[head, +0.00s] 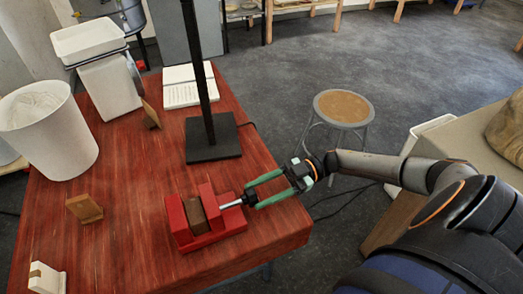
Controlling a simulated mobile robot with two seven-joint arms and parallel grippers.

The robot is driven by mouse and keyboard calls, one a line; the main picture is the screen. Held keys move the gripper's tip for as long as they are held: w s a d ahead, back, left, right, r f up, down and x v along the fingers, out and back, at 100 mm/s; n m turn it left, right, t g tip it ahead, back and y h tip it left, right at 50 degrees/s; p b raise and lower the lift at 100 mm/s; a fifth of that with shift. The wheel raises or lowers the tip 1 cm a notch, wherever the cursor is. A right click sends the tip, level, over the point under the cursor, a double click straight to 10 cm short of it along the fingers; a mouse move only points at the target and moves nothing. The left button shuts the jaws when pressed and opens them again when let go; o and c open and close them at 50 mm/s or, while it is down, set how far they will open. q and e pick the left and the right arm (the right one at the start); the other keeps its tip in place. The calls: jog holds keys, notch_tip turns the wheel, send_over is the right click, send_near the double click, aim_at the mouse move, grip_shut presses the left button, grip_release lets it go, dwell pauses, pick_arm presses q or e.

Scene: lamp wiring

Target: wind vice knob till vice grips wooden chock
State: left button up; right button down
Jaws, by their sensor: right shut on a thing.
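The red vice (178,222) sits on the red wooden table near its front right edge. The brown wooden chock (196,216) stands between the vice's two jaws; whether both jaws touch it is too small to tell. The vice's screw and knob (233,203) stick out to the right from the vice. My right gripper (251,198) comes in from the right with its green fingers around the knob end and is shut on it; the fingers partly hide the knob. My left gripper is not in view.
A black lamp stand (213,152) rises behind the vice, with an open book (187,93) beyond it. A white lampshade (47,130) and a small wooden holder (85,208) are at left. A white block (46,279) lies front left. A stool (343,107) stands right of the table.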

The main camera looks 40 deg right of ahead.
jog(key=shift+c, duration=1.4)
grip_release()
jog(key=shift+d, duration=0.1)
pick_arm(q)
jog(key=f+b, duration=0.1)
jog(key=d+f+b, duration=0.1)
jog(key=b, duration=0.1)
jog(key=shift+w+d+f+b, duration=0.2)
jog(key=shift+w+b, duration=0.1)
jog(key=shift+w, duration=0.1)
pick_arm(e)
jog(key=s+d, duration=0.2)
jog(key=d, duration=1)
jog(key=shift+r, duration=0.15)
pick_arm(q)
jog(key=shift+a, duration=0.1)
pick_arm(e)
jog(key=shift+s, duration=0.1)
